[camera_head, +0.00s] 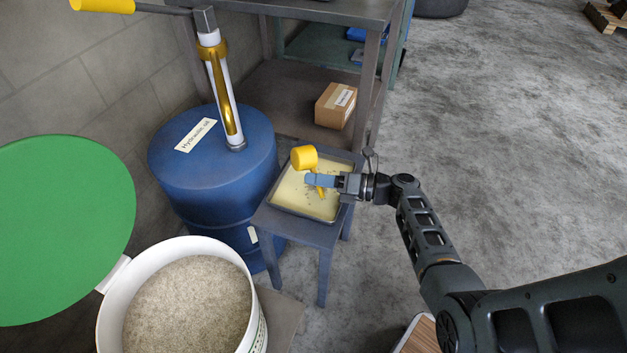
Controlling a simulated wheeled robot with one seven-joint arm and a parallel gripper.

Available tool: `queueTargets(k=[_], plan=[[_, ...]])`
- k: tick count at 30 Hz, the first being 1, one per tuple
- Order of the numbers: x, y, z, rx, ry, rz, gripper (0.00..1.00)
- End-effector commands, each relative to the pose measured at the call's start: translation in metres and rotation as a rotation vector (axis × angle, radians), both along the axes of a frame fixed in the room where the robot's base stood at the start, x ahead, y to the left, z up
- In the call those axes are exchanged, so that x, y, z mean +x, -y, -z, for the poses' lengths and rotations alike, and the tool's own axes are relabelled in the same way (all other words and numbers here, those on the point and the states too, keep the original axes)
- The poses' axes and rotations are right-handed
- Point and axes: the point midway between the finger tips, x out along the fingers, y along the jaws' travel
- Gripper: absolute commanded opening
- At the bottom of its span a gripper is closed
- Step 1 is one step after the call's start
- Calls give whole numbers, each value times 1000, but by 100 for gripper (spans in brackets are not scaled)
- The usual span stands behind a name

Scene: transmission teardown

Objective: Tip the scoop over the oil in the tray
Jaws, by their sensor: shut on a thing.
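A yellow scoop (304,158) is held above the tray, toward its far side. My gripper (318,181) reaches in from the right and is shut on the scoop's handle. The inside of the scoop is hidden, so I cannot tell whether it holds anything. The grey rectangular tray (272,204) stands on a small blue-grey stand. The gripper and scoop hide part of the oil.
A blue drum (205,175) labelled hydraulic oil, with a hand pump (220,90), stands left of the tray. A white bucket (112,310) of grey granules and its green lid (60,230) are at the lower left. Shelving (300,100) with a cardboard box (335,105) stands behind.

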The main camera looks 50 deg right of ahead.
Motion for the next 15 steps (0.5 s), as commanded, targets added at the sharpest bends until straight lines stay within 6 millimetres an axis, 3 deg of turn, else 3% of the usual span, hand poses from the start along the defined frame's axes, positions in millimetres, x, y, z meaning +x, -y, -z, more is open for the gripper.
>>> queueTargets(k=[15], plan=[[0, 1, 0, 52, 26, 1, 0]])
